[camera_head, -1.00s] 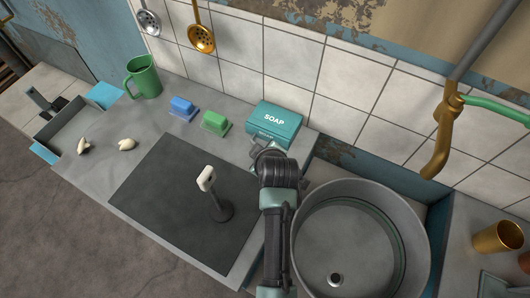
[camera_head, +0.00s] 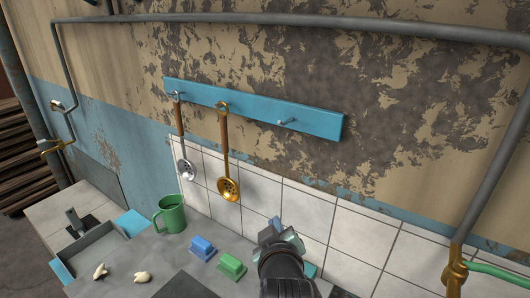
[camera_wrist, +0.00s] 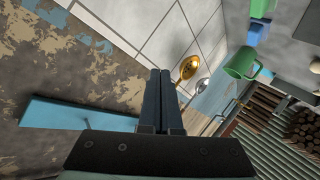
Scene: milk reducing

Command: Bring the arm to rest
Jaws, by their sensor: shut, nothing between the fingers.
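My gripper (camera_wrist: 160,72) is shut, its two dark fingers together with nothing between them in the wrist view. In the head view my gripper (camera_head: 280,228) is raised at the lower middle, in front of the white wall tiles. It hides most of the teal soap box, of which a bit may show beside my arm. My gripper appears clear of the things around it.
A green mug (camera_head: 170,215), a blue block (camera_head: 202,247) and a green block (camera_head: 231,266) stand on the counter. A pipe (camera_head: 490,160) runs at the right.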

